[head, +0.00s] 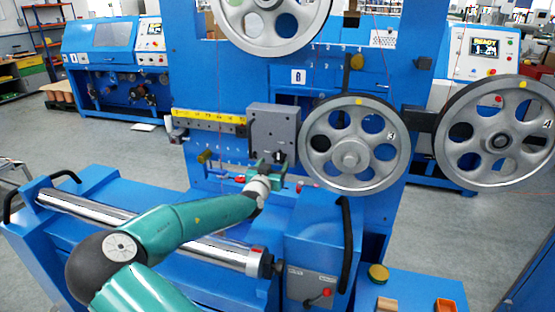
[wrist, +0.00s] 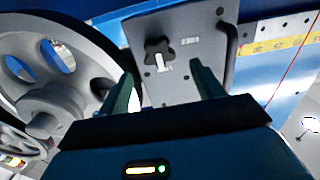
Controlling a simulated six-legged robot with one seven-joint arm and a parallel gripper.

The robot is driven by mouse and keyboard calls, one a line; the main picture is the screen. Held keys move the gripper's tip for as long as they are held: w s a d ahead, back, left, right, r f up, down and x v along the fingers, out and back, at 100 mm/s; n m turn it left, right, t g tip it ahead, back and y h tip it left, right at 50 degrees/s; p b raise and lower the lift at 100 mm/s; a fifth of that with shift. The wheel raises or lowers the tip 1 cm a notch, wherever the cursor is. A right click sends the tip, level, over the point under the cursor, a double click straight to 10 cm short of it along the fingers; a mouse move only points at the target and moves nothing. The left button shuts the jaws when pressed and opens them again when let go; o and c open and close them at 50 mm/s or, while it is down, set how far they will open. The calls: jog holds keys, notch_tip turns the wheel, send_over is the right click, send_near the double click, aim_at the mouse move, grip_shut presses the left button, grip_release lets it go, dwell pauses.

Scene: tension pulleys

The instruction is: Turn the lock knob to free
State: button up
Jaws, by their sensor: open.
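The lock knob (wrist: 158,50) is a black, star-shaped knob on the face of a grey plate (wrist: 196,22) in the wrist view. A small pale mark lies just below it, and a small label beside it is too small to read. My gripper (wrist: 163,88) is open, with its two green fingers apart and nothing between them. The knob lies beyond the fingertips, between their lines, and looks untouched. In the head view my gripper (head: 272,170) is at the lower part of the grey block (head: 273,130), which bears the knob; the knob is hard to make out there.
A spoked wheel marked 3 (head: 351,160) stands close to the right of the block. A yellow scale (head: 208,117) on a rail runs to its left. A blue bench with a metal roller (head: 150,232) and a black handle (head: 345,245) lies below my arm.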

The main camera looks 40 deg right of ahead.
aim_at(278, 157)
jog(key=x, duration=0.5)
jog(key=shift+d, duration=0.1)
jog(key=shift+c, duration=0.5)
jog(key=c, duration=0.9)
